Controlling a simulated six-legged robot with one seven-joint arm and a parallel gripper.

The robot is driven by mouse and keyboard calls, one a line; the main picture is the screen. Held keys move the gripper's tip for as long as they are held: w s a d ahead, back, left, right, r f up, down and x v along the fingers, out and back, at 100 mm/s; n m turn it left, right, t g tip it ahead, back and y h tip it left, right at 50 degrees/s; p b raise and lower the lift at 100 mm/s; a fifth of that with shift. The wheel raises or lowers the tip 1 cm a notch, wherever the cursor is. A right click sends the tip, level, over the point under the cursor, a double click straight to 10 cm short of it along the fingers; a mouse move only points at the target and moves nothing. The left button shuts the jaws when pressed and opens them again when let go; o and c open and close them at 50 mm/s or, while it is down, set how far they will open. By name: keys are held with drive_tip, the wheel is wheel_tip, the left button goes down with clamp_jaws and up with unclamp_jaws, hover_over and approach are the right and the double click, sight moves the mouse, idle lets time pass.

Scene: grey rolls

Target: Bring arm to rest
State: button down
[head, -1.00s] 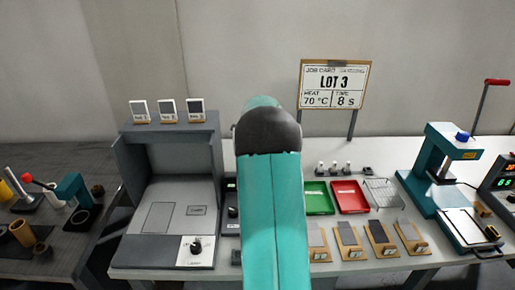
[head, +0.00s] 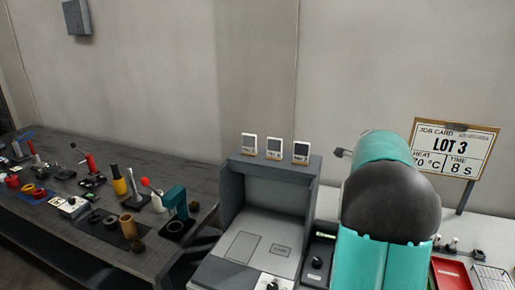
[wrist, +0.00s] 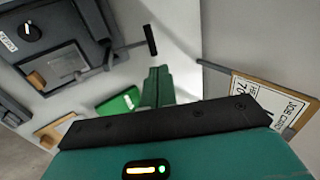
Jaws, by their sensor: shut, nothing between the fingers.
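My teal arm rises at the right of the head view, with a dark rounded joint, and hides part of the bench behind it. My gripper (wrist: 157,86) shows in the wrist view as two teal fingers closed together with nothing between them. They appear above the bench surface, clear of the things around them. The gripper's fingers cannot be made out in the head view.
The job card sign (head: 452,148) stands right of my arm; it also shows in the wrist view (wrist: 285,108). A grey booth (head: 262,210) stands left of my arm. A red tray (head: 452,274) is partly hidden. A dark table (head: 60,215) with several tools is at left.

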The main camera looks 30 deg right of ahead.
drive_tip(key=s+a+r+n+t+y, duration=0.1)
drive_tip(key=s+a+r+n+y, duration=0.15)
drive_tip(key=a+n, duration=0.9)
drive_tip(key=s+a+r+n+y, duration=0.15)
drive_tip(key=a+r, duration=0.25)
drive_tip(key=a, duration=1.6)
drive_tip(key=s+a+f+n, duration=0.2)
drive_tip(key=s+a+n, duration=0.5)
drive_tip(key=a, duration=0.2)
drive_tip(key=s+a+f+n+y, duration=0.1)
drive_tip(key=s+a+f+n, duration=0.2)
drive_tip(key=s+a+n, duration=0.4)
drive_tip(key=shift+s+a+n, duration=0.25)
drive_tip(key=shift+a+n, duration=0.05)
drive_tip(key=shift+a, duration=0.8)
drive_tip(key=shift+d+f, duration=0.1)
drive_tip(key=shift+d, duration=0.15)
